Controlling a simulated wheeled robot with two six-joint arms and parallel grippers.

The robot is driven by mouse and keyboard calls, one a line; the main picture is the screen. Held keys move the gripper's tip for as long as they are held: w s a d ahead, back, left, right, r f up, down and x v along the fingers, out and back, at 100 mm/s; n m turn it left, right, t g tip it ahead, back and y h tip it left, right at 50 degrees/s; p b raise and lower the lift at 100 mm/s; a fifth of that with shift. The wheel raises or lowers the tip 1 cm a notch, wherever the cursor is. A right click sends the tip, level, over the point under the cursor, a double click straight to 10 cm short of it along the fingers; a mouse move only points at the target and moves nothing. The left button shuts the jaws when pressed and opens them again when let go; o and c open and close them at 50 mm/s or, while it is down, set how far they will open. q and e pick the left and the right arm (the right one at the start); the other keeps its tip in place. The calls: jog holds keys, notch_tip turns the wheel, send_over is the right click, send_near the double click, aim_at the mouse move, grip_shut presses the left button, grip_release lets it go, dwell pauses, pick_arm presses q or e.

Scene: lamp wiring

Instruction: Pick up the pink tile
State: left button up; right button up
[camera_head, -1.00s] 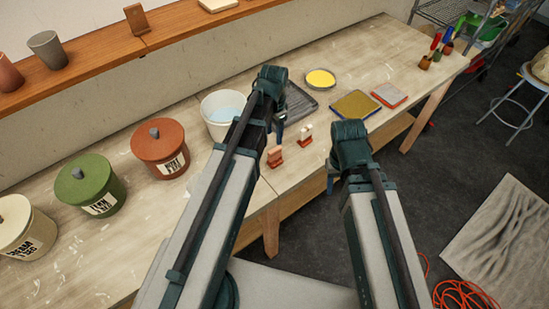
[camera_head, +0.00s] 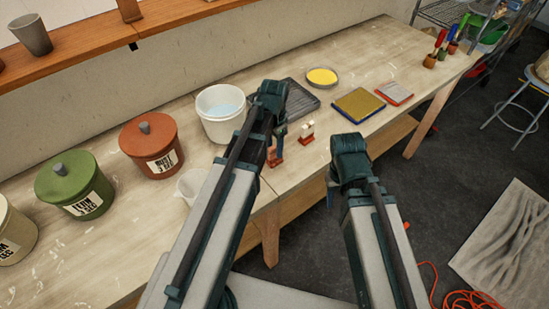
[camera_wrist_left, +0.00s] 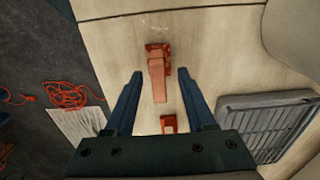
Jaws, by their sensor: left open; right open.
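The pink tile (camera_head: 274,155) stands in a small red holder near the front edge of the workbench. In the head view my left gripper (camera_head: 279,135) is just above it and hides part of it. In the left wrist view the pink tile (camera_wrist_left: 157,85) and its red holder (camera_wrist_left: 158,50) show between and beyond the fingertips of my left gripper (camera_wrist_left: 160,74), which is open and empty. I cannot tell how far above the tile the fingers are. My right gripper (camera_head: 331,188) is open, off the bench's front edge.
A second red holder with a white tile (camera_head: 307,128) stands to the right. A dark ribbed tray (camera_head: 298,100), a yellow dish (camera_head: 322,77) and a white bucket (camera_head: 218,128) are behind. Lidded pots (camera_head: 152,146) stand left.

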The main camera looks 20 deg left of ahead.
aim_at(275, 160)
pick_arm(q)
notch_tip(275, 160, down, 4)
jog(key=b, duration=0.3)
jog(key=shift+r, duration=0.1)
jog(key=shift+r, duration=0.1)
grip_shut()
